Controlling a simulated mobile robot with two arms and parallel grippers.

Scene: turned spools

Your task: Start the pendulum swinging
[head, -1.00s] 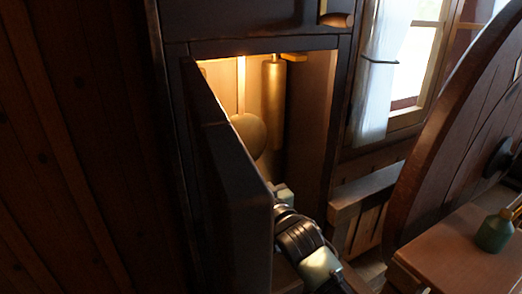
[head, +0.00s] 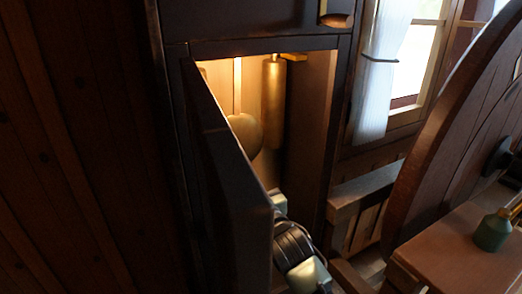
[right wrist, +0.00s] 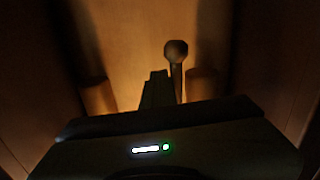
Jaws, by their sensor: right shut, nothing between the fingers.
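The pendulum's round brass bob (head: 246,130) hangs on a thin rod (head: 238,85) inside the lit clock case, partly hidden behind the open door in the head view. My right gripper (head: 278,199) is low in the case opening, below and to the right of the bob; the door edge hides part of it. In the right wrist view its shut fingers (right wrist: 159,78) stand just left of a small round-headed dark shape (right wrist: 176,52), probably the pendulum. I cannot tell whether they touch. The left gripper is not in view.
A brass cylinder weight (head: 273,105) hangs right of the bob. The dark case door (head: 235,185) stands open on the left, close beside my right arm. A large wooden wheel (head: 440,130) and a bench with a green bottle (head: 492,231) are at the right.

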